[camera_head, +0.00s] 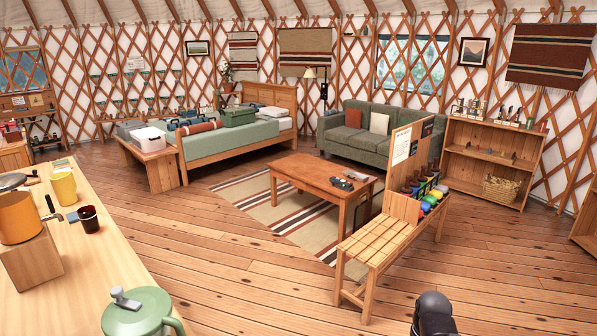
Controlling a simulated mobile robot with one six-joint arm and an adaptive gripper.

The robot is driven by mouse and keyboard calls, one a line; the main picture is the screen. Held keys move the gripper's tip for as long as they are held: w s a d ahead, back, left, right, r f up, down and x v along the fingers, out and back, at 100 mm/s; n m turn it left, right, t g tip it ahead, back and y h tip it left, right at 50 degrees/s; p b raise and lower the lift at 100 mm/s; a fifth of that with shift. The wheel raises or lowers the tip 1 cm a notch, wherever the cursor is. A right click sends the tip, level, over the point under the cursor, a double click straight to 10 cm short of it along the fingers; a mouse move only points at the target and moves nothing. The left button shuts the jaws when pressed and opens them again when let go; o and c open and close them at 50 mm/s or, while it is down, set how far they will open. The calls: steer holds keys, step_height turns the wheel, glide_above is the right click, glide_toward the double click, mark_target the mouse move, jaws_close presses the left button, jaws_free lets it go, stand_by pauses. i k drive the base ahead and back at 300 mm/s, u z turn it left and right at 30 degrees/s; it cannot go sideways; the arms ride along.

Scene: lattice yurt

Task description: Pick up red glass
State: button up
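A small dark red glass (89,219) stands upright on the light wooden counter (95,258) at the left, near the counter's right edge. It looks empty, but its inside is too small to tell. A yellow mug (64,188) stands just behind it. A dark, rounded part of my arm shows at the bottom edge, right of centre, over the floor and far from the glass. My gripper's fingers are not in view.
On the counter, a yellow dispenser with a tap (18,218) stands on a wooden block left of the glass, and a green lidded pot (140,312) is in front. A slatted bench (374,243) and low table (322,175) stand right. Floor between is clear.

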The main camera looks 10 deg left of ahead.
mark_target(87, 215)
steer(key=u, duration=0.15)
steer(key=i, duration=0.95)
steer(key=u, duration=0.5)
steer(key=i, duration=1)
steer(key=u, duration=0.6)
steer(key=i, duration=0.85)
steer(key=u, duration=0.6)
steer(key=i, duration=0.8)
steer(key=u, duration=0.2)
